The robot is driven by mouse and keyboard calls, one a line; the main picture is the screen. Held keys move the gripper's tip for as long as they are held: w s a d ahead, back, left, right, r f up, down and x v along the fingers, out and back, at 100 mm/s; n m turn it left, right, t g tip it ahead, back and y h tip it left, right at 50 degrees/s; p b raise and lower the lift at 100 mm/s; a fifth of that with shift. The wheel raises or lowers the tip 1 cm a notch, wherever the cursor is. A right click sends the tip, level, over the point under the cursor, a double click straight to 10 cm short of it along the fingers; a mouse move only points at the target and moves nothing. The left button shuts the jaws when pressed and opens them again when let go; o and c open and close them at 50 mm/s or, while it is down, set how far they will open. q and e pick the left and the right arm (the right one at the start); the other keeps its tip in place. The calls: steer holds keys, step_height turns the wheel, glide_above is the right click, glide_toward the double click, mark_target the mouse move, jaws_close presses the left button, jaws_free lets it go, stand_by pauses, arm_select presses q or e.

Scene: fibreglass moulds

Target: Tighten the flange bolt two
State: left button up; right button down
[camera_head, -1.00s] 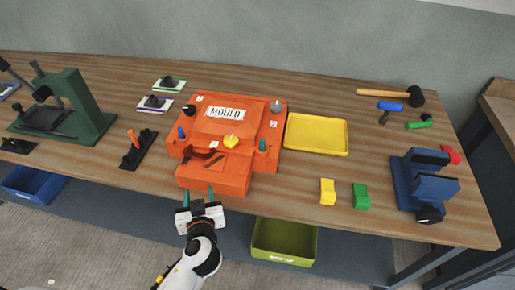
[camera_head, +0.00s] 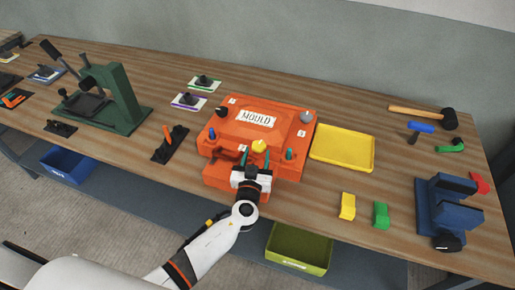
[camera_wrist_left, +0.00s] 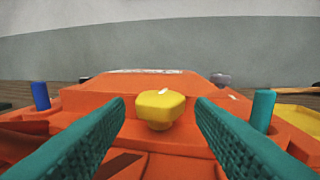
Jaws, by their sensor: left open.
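The orange mould (camera_head: 285,110) sits on the bench with several coloured knob-topped bolts on its flange. The bolt numbers are too small to read, so I cannot tell which is two. A yellow knob (camera_head: 259,146) stands at the front middle; in the left wrist view the yellow knob (camera_wrist_left: 159,104) shows centred beyond and between my teal fingers. My left gripper (camera_head: 254,160) is open at the mould's front, its fingers apart from the knob. A blue knob (camera_wrist_left: 41,96) is left and a teal knob (camera_wrist_left: 263,110) right. My right gripper is not in view.
A yellow tray (camera_head: 372,165) lies right of the mould. Yellow (camera_head: 347,206) and green (camera_head: 381,215) blocks stand in front of it. A dark blue vice (camera_head: 425,205) is at the far right. A green press (camera_head: 125,95) stands left.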

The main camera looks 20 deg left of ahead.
arm_select(q)
steer(key=shift+w+a, duration=0.1)
steer(key=shift+w, duration=0.85)
steer(key=c, duration=0.7)
steer(key=h+b, duration=0.1)
steer(key=m+h+b, duration=0.2)
steer(key=shift+a+f+b, duration=0.35)
steer(key=shift+r+m+h+b, duration=0.3)
steer(key=shift+m+h+b, duration=0.15)
steer(key=shift+h, duration=0.45)
